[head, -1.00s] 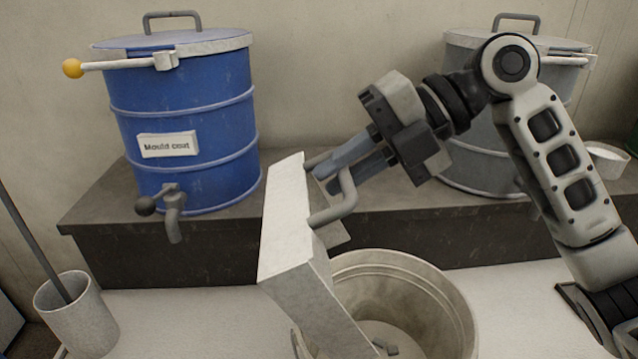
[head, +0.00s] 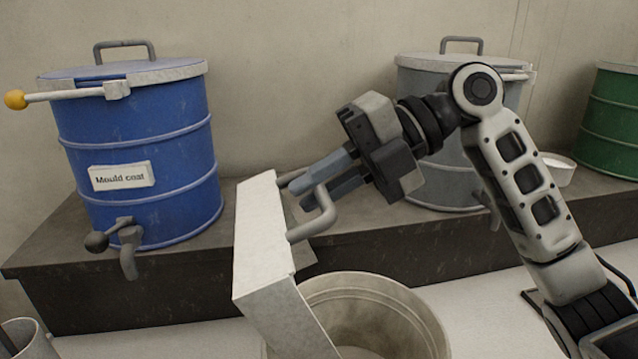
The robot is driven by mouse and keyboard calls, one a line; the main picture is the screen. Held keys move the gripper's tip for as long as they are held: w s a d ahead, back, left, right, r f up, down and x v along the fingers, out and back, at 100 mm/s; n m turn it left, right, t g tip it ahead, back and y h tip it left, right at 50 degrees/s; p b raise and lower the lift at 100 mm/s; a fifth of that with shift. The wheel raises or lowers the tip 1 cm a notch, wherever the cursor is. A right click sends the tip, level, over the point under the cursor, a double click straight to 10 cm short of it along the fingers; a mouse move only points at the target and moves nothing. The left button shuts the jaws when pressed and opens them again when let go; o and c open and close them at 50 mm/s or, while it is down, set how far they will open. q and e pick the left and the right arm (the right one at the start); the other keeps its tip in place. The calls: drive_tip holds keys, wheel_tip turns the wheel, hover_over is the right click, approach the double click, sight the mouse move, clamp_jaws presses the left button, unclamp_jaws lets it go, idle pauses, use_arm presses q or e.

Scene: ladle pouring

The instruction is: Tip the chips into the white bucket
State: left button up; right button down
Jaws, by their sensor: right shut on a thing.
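The white bucket (head: 420,309) stands open at the bottom centre, cut off by the lower edge. My right gripper (head: 303,184) is shut on the handle (head: 322,218) of a pale box-shaped container (head: 262,245). The container is steeply tilted, with its lower end over the left part of the bucket's mouth. Its broad side hides its inside and part of the bucket. I cannot make out any chips in this view; only a bit of the bucket's inner floor shows. My left gripper is out of view.
A blue drum (head: 140,165) labelled "Mould coat", with a tap, stands on a dark ledge (head: 150,290) behind. A grey drum (head: 425,180), a small white bowl (head: 557,170) and a green drum (head: 612,120) are to the right. A grey cup (head: 22,340) shows at the lower left.

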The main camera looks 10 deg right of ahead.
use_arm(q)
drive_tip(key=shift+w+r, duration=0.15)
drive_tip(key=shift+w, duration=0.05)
use_arm(e)
drive_tip(key=shift+r, duration=0.15)
